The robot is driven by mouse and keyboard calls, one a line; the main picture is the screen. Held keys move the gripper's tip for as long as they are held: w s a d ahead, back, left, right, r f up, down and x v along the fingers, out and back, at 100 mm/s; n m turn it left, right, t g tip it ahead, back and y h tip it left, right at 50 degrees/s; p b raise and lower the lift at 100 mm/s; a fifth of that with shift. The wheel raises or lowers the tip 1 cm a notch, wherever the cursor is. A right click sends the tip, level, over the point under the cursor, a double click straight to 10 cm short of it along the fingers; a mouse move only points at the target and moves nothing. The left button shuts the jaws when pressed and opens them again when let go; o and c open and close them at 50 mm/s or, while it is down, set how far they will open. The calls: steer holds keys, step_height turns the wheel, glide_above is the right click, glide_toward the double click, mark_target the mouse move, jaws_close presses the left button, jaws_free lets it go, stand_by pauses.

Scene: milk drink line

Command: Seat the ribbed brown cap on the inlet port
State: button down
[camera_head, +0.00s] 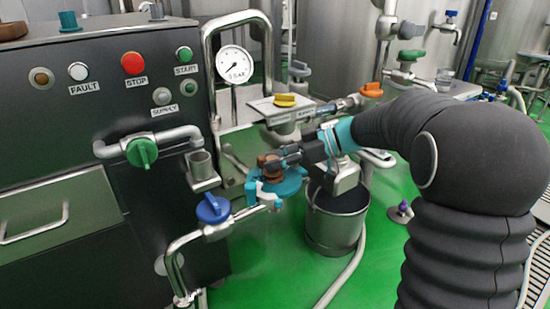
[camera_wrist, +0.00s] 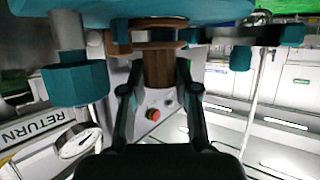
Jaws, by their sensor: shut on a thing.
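The ribbed brown cap (camera_head: 269,164) is between the fingertips of my gripper (camera_head: 284,157), just above a teal round fitting (camera_head: 290,186). In the wrist view, the cap (camera_wrist: 158,68) is between the two fingers of my gripper (camera_wrist: 159,88), which is shut on it. A wider brown flange lies beyond the fingertips, close to a dark round ring (camera_wrist: 158,22) on the teal surface (camera_wrist: 220,10). I cannot tell whether the cap touches the ring. The inlet port cannot be made out clearly; the cap and fingers cover that area.
A blue-handled valve (camera_head: 213,208) stands in front and left of the teal fitting. A steel bucket (camera_head: 336,222) is below right. A yellow-knobbed plate (camera_head: 285,101) and pressure gauge (camera_head: 234,64) stand behind. The control cabinet (camera_head: 100,110) fills the left.

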steer(key=shift+f, duration=0.5)
stand_by(0.4)
steer(key=c, duration=0.8)
jaws_free()
steer(key=v, duration=1.2)
steer(key=shift+s, duration=0.1)
